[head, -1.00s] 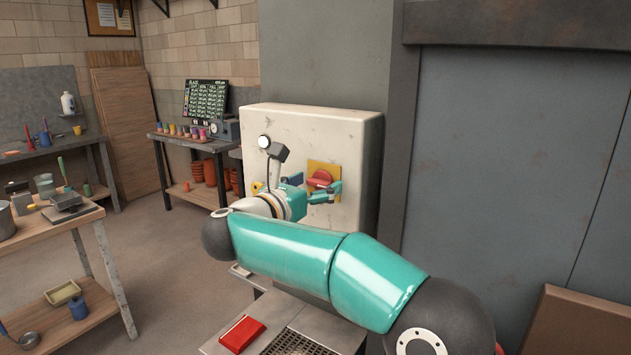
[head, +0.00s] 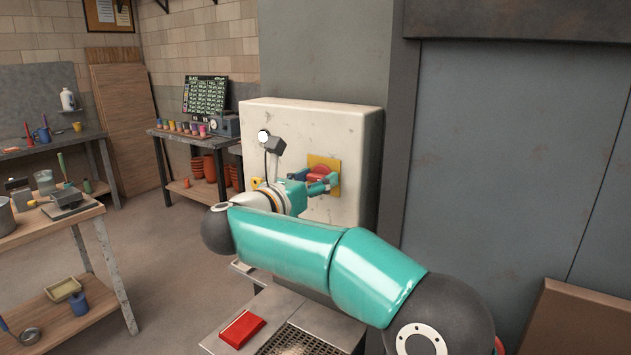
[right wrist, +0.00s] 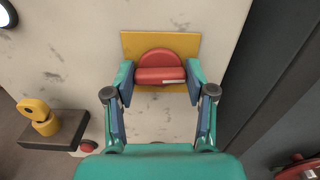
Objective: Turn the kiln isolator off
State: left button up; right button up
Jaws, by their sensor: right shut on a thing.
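The kiln isolator is a red rotary handle (head: 320,172) on a yellow plate (head: 334,165), fixed to the front of a cream cabinet (head: 350,130). In the right wrist view the handle (right wrist: 158,76) is a roughly level bar with a white mark towards its right end, on the yellow plate (right wrist: 160,40). My right gripper (right wrist: 161,82) is shut on the handle, one finger at each end of the bar. In the head view my right gripper (head: 318,182) partly covers the handle. My left gripper is not in view.
A round white lamp (head: 263,136) is on the cabinet. In the right wrist view a yellow item (right wrist: 38,115) sits on a dark ledge near a red button (right wrist: 87,147). A grey door (head: 500,170) is to the right. A red block (head: 241,329) lies below.

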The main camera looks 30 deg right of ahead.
jog(key=n+b, duration=0.1)
jog(key=n, duration=0.2)
jog(key=shift+n, duration=0.4)
jog(key=n, duration=0.4)
jog(key=shift+w+n, duration=0.1)
jog(key=shift+n, duration=0.2)
jog(key=n+p, duration=0.1)
jog(key=n, duration=0.4)
jog(key=shift+a+p, duration=0.1)
jog(key=shift+p, duration=0.3)
jog(key=n+p, duration=0.1)
jog(key=n, duration=0.2)
jog(key=shift+w, duration=0.1)
jog(key=shift+f+n, duration=0.15)
jog(key=shift+n, duration=0.35)
jog(key=o, duration=1.2)
jog(key=shift+w+f, duration=0.1)
jog(key=shift+c, duration=0.2)
